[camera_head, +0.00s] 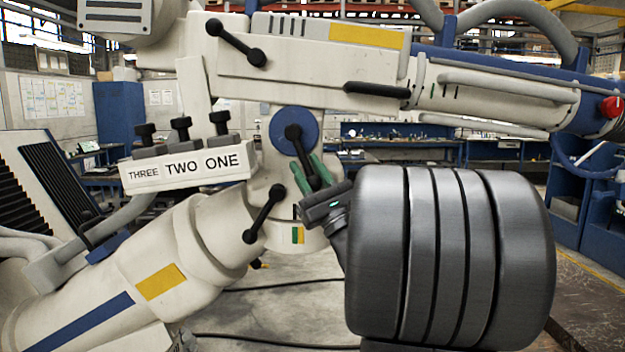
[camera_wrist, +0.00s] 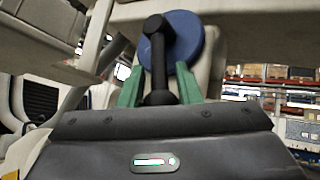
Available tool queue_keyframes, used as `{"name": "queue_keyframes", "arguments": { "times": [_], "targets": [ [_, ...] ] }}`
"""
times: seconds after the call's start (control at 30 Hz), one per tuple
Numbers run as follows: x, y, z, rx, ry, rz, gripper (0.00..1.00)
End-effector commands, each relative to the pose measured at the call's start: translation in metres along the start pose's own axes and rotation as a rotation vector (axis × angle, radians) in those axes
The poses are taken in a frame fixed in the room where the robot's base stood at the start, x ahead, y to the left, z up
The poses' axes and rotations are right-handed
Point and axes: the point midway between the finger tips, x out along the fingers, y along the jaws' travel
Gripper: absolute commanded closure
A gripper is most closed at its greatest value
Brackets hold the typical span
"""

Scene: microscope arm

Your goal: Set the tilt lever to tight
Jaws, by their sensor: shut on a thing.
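A black lever (camera_head: 301,148) with a ball at each end sits on a round blue disc (camera_head: 281,122) on the cream microscope arm. It hangs down from the disc, its lower end slightly to the right. In the wrist view the lever (camera_wrist: 158,62) stands in front of the blue disc (camera_wrist: 185,35). My gripper (camera_head: 313,174) has green fingers, one on each side of the lever's lower ball, and is shut on it. In the wrist view my gripper (camera_wrist: 160,92) holds that ball between its fingers. No label shows which lever is the tilt lever or which way is tight.
Other black levers are near: one at the upper left (camera_head: 236,43), one just below left (camera_head: 264,214), and a black handle (camera_head: 376,89) above right. A block marked THREE TWO ONE (camera_head: 185,167) with black knobs stands left. A green and yellow mark (camera_head: 297,236) lies below.

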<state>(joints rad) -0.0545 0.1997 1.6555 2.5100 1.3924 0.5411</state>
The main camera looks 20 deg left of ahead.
Motion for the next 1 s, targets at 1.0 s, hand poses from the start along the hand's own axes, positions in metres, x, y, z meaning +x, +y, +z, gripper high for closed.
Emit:
{"name": "queue_keyframes", "arguments": {
  "times": [1.0],
  "targets": [
    [-0.020,0.002,-0.003,0.007,-0.003,-0.013,0.63]
  ]
}}
